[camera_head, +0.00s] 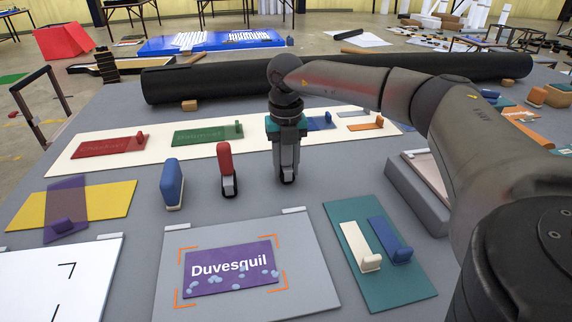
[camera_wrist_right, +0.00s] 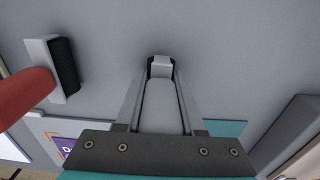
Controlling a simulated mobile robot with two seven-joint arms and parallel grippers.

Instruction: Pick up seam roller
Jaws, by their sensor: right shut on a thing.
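My right gripper (camera_head: 287,160) points straight down over the grey table (camera_head: 130,235), right of the red-handled tool. In the wrist view the right gripper (camera_wrist_right: 160,85) is shut on a light grey handled tool with a dark end, apparently the seam roller (camera_wrist_right: 162,105). Its lower end (camera_head: 287,179) shows below the fingers in the head view. The tool looks upright; I cannot tell whether it touches the table. The fingers hide most of it. My left gripper is not in view.
A red-handled tool (camera_head: 225,165) stands close to the left, also seen in the wrist view (camera_wrist_right: 25,98). A blue block (camera_head: 172,184) stands farther left. A purple "Duvesquil" panel (camera_head: 230,272) lies in front. A teal board (camera_head: 390,282) and a grey tray (camera_head: 408,194) lie right.

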